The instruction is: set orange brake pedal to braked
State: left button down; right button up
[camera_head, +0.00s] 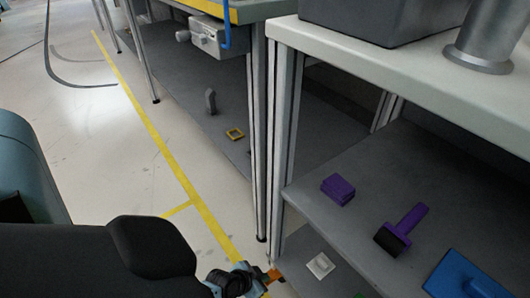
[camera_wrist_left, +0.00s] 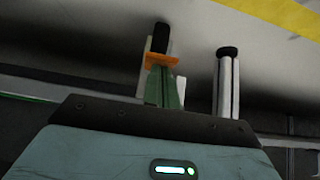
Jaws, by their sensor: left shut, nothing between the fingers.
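An orange part (camera_head: 272,274), which looks like the brake pedal, shows at the bottom of the head view, low beside the shelf unit. My left gripper (camera_head: 258,281) is right at it, partly cut off by the frame's bottom edge. In the left wrist view the shut fingers (camera_wrist_left: 160,78) reach up to the orange pedal (camera_wrist_left: 168,61), with nothing held between them. The fingertips overlap the pedal in this view; I cannot tell whether they touch it. A black upright piece (camera_wrist_left: 161,38) shows just beyond it. The pedal's angle is unclear. My right gripper is not in view.
A white leg with a black foot (camera_wrist_left: 228,52) stands right of the fingers in the left wrist view. The grey shelf (camera_head: 325,205) holds a purple block (camera_head: 338,188), a purple-handled brush (camera_head: 402,230) and a blue object (camera_head: 465,274). The floor left of the yellow line (camera_head: 150,118) is open.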

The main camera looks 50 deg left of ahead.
pick_arm(q)
jog(key=shift+s+f+t+b, duration=0.2)
jog(key=shift+f+t+b, duration=0.1)
jog(key=shift+f+b, duration=0.2)
jog(key=shift+s+f+t+b, duration=0.2)
jog(key=shift+f+t+b, duration=0.1)
jog(key=shift+f+b, duration=0.15)
jog(key=shift+r, duration=0.15)
jog(key=shift+r+p, duration=0.8)
jog(key=shift+p, duration=0.05)
